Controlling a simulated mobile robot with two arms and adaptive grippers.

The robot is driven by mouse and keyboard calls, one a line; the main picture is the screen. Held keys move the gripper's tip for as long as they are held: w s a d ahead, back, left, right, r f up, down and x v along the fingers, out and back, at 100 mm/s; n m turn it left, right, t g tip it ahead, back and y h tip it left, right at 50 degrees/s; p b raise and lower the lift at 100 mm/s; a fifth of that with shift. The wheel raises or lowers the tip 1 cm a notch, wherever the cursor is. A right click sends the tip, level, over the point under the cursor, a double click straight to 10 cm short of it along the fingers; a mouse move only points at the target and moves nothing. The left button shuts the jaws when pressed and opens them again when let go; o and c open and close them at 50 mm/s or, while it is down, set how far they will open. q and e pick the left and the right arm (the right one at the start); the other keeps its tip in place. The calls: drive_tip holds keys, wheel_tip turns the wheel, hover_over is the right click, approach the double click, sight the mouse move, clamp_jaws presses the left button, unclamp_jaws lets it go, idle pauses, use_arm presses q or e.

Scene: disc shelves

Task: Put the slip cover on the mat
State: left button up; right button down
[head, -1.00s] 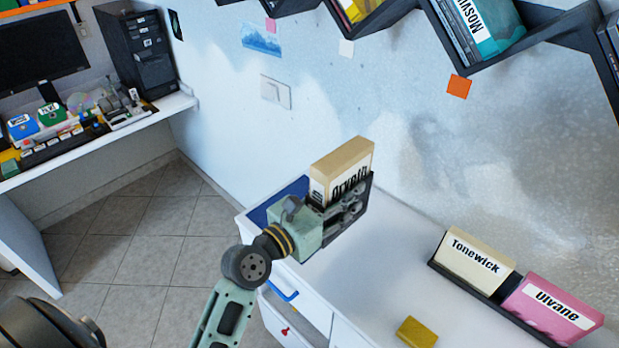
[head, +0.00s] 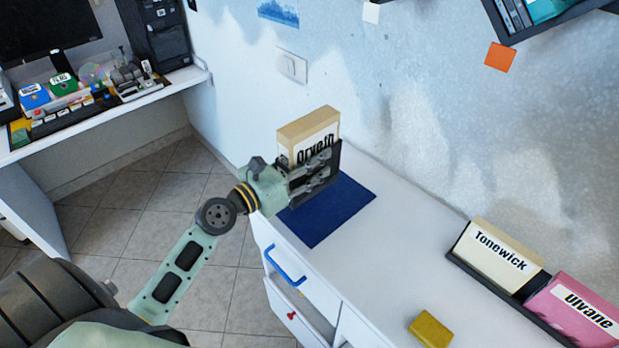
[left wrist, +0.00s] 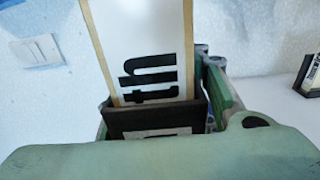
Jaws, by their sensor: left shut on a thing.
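My left gripper (head: 318,170) is shut on a dark slip cover (head: 334,158). A cream case (head: 308,130) with a white label and black lettering sticks up out of the cover. In the left wrist view, the cover (left wrist: 150,120) stands between the fingers with the labelled case (left wrist: 150,50) rising from it. The blue mat (head: 335,215) lies flat on the white cabinet top. In the head view the gripper and cover overlap the mat's back left part; they appear held above it. My right gripper is not in view.
A dark rack (head: 535,312) on the right holds a cream Tonewick case (head: 497,258) and a pink Ulvane case (head: 578,312). A yellow block (head: 430,329) lies near the front edge. The top between mat and rack is clear. The wall (head: 420,130) runs behind.

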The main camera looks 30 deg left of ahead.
use_arm(q)
drive_tip(key=shift+f+b, duration=1.1)
drive_tip(key=shift+f, duration=0.8)
drive_tip(key=o, duration=1.2)
drive_tip(key=shift+f, duration=0.15)
drive_tip(key=shift+c, duration=0.2)
drive_tip(key=b+v, duration=0.3)
drive_tip(key=v, duration=0.8)
drive_tip(key=shift+s+b, duration=0.25)
drive_tip(key=shift+b, duration=0.1)
drive_tip(key=shift+s+a, duration=0.15)
drive_tip(key=shift+s, duration=0.15)
